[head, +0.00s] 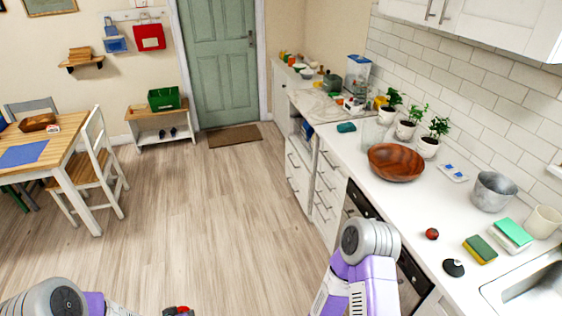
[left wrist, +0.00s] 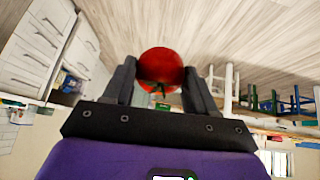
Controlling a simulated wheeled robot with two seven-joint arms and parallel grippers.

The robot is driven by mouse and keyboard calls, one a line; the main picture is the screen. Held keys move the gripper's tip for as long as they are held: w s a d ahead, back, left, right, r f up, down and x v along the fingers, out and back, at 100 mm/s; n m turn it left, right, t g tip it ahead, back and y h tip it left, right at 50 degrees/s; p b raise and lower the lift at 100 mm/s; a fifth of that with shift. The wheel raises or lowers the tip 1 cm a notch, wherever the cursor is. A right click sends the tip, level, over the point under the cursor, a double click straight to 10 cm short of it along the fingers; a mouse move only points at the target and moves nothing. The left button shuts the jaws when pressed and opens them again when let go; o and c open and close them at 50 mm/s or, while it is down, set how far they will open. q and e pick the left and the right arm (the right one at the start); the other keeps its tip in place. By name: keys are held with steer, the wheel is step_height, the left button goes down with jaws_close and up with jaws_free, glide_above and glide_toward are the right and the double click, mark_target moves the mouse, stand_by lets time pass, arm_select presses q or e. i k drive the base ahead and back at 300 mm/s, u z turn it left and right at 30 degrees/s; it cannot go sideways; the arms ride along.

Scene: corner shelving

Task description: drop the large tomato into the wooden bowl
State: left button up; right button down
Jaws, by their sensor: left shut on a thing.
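The large red tomato (left wrist: 160,66) is held between the two dark fingers of my left gripper (left wrist: 160,85) in the left wrist view. In the head view only a bit of the tomato and of my left gripper (head: 178,311) shows at the bottom edge, over the floor. The brown wooden bowl (head: 396,176) stands upright on the white counter at the right, well away from the gripper. Its visible inside looks empty. My right arm reaches up beside the counter front, but its gripper is out of view.
A smaller red tomato (head: 432,234) lies on the counter near a dark round object (head: 453,267) and a sponge (head: 480,249). Potted plants (head: 428,146) stand behind the bowl, and a metal pot (head: 493,191) to its right. The wooden floor in the middle is clear.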

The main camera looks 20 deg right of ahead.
mark_target(394, 165)
steer(key=i, duration=2.35)
steer(key=z, duration=2.2)
